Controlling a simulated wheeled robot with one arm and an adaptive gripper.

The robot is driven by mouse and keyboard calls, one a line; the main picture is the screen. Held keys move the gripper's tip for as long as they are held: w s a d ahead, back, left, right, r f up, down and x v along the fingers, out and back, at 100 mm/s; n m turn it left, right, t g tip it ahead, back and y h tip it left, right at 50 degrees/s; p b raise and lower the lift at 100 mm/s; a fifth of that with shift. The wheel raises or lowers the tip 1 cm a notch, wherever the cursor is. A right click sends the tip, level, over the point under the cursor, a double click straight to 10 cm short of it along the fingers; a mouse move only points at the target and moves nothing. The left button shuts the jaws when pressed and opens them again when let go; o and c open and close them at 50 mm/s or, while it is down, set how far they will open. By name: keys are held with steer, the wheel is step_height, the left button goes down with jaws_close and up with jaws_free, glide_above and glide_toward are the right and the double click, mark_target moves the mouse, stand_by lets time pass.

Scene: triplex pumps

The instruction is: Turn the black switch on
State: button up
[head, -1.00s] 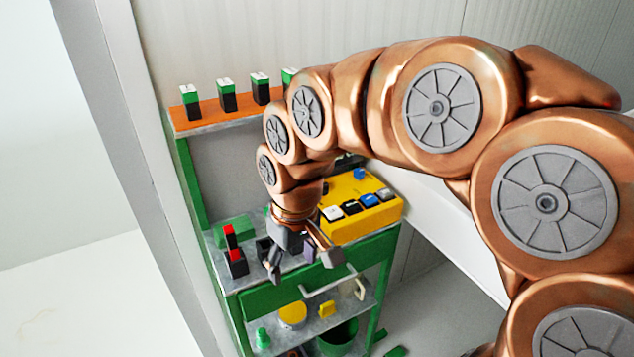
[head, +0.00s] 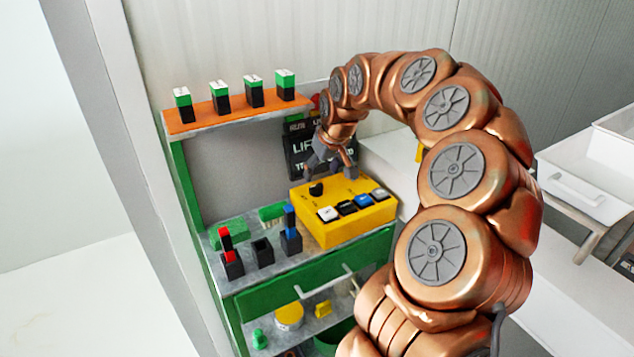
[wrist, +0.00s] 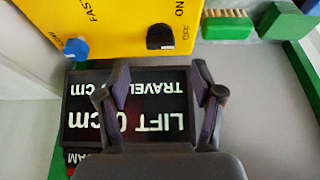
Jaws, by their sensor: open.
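The yellow control box (head: 345,220) sits on the right of the green bench's top shelf. The black switch (head: 316,189) is a small dark knob at the back left of the box's top. It also shows in the wrist view (wrist: 160,37), next to printed letters on the yellow face. My gripper (head: 331,176) is open and empty, just above and behind the black switch. In the wrist view my gripper's fingers (wrist: 158,92) are spread apart below the knob, with a black display (wrist: 130,105) reading "LIFT" and "TRAVEL" behind them.
White, black and blue buttons (head: 347,207) line the box's front. A blue knob (wrist: 75,48) is on its face. Red and blue blocks stand in black holders (head: 263,251) to the left. A green brush (wrist: 228,24) lies beside the box. Green-topped blocks stand on the orange shelf (head: 238,113).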

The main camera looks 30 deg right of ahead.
mark_target(316, 185)
steer(key=shift+p+x, duration=0.75)
steer(key=shift+x, duration=2.4)
steer(key=c, duration=1.1)
steer(key=shift+c, duration=0.2)
